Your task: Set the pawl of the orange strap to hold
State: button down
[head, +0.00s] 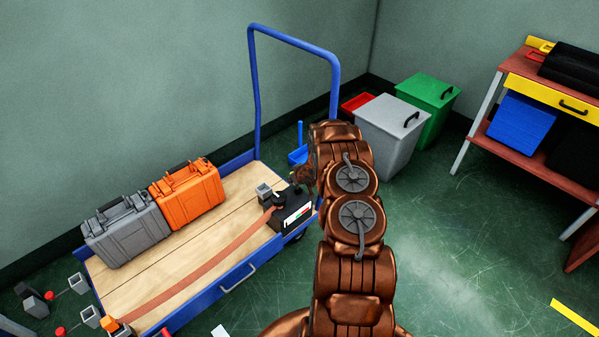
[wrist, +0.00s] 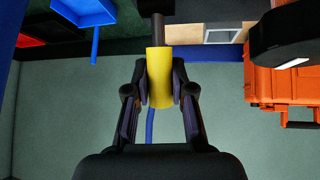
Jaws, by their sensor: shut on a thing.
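The orange strap (head: 215,260) runs flat along the wooden deck of the cart, from a black ratchet unit (head: 292,218) with a white label at the deck's right end to the near left corner. My gripper (wrist: 160,84) is shut on a yellow cylindrical handle (wrist: 160,60) on a dark shaft, one finger on each side. In the head view my gripper (head: 303,176) is just above the ratchet unit, mostly hidden by my arm. The handle does not show clearly there, and the pawl's setting cannot be told.
A grey case (head: 128,232) and an orange case (head: 187,195) stand at the deck's back edge. The cart's blue push handle (head: 255,90) rises behind. Grey (head: 390,130) and green (head: 430,98) bins and a workbench (head: 520,75) stand to the right.

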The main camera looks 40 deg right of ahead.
jog(key=shift+f+p, duration=0.1)
jog(key=shift+p, duration=0.6)
jog(key=c, duration=1)
grip_release()
jog(key=shift+w, duration=0.1)
jog(key=shift+o, duration=0.2)
jog(key=v, duration=1.2)
jog(key=shift+w, duration=0.15)
